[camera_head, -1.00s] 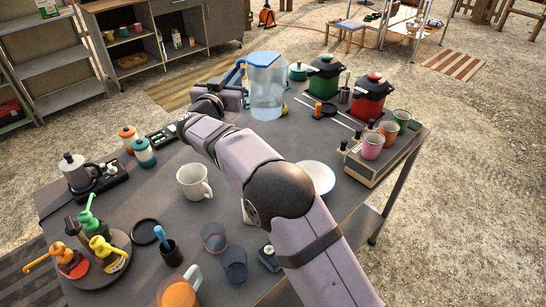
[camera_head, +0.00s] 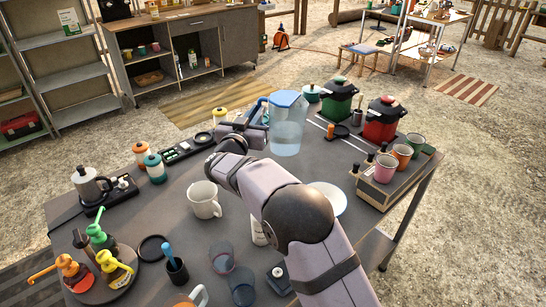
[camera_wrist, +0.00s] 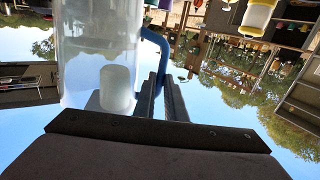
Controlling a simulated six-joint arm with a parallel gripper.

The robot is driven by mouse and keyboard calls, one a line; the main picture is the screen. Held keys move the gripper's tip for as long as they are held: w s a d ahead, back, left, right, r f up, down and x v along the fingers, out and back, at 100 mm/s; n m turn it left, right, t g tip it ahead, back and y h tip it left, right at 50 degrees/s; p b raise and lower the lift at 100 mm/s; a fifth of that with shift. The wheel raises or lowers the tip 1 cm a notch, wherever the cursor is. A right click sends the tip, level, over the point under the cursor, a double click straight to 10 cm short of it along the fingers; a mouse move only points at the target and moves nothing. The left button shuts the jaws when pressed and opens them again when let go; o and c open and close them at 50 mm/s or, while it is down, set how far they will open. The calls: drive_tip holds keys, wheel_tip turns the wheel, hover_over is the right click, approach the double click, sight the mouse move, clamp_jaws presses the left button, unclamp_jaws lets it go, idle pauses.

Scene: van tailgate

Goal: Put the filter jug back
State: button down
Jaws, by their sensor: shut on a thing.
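The filter jug (camera_head: 287,135) is a clear, upright jug with a blue lid and a blue handle, on the far side of the table. My gripper (camera_head: 259,112) is shut on its handle, at the jug's left side. In the wrist view the jug (camera_wrist: 85,55) appears upside down, with a pale insert inside. The blue handle (camera_wrist: 155,40) there runs down to the gripper's fingers (camera_wrist: 163,100). The jug's base is over the tabletop (camera_head: 300,175); I cannot tell whether it touches.
The green pot (camera_head: 340,102) and red pot (camera_head: 383,122) stand right of the jug. A cup rack (camera_head: 378,192) is at the right edge. A white mug (camera_head: 204,203) and white plate (camera_head: 328,198) flank my arm.

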drive_tip(key=shift+f, duration=2.65)
drive_tip(key=shift+f, duration=1.9)
drive_tip(key=c, duration=2.1)
unclamp_jaws()
drive_tip(key=shift+f, duration=0.2)
drive_tip(key=shift+o, duration=1.4)
drive_tip(key=shift+r, duration=0.15)
